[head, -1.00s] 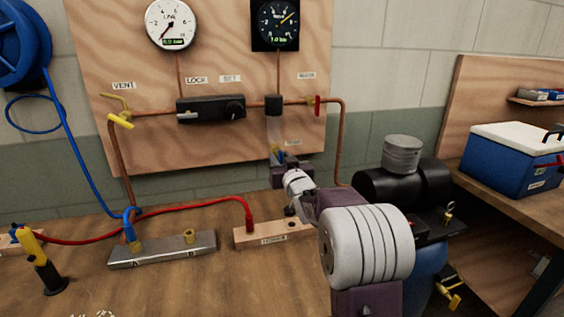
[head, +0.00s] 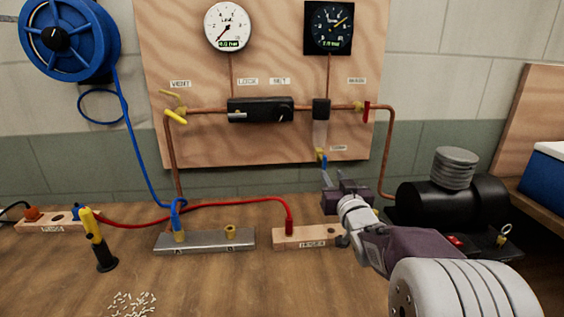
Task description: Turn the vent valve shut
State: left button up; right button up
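The vent valve (head: 175,115) has a yellow lever handle on the copper pipe at the left of the plywood panel, under a VENT label (head: 180,84). The handle is slanted, its lower end toward the right. My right gripper (head: 332,175) is in front of the panel's lower right part, well right of and below the valve and not touching it. Its two fingers point up and look apart, with nothing seen between them. My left gripper is not in view.
A black regulator box (head: 260,110), two gauges and a red valve handle (head: 366,112) share the panel. A blue hose (head: 135,140) hangs left of the vent valve. On the bench are a metal manifold (head: 205,241), wooden blocks and a yellow-black tool (head: 97,240).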

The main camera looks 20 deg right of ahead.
aim_at(176, 116)
jog(key=k+j, duration=0.2)
jog(key=k, duration=0.3)
jog(key=k+j, duration=0.15)
jog(key=k, duration=0.3)
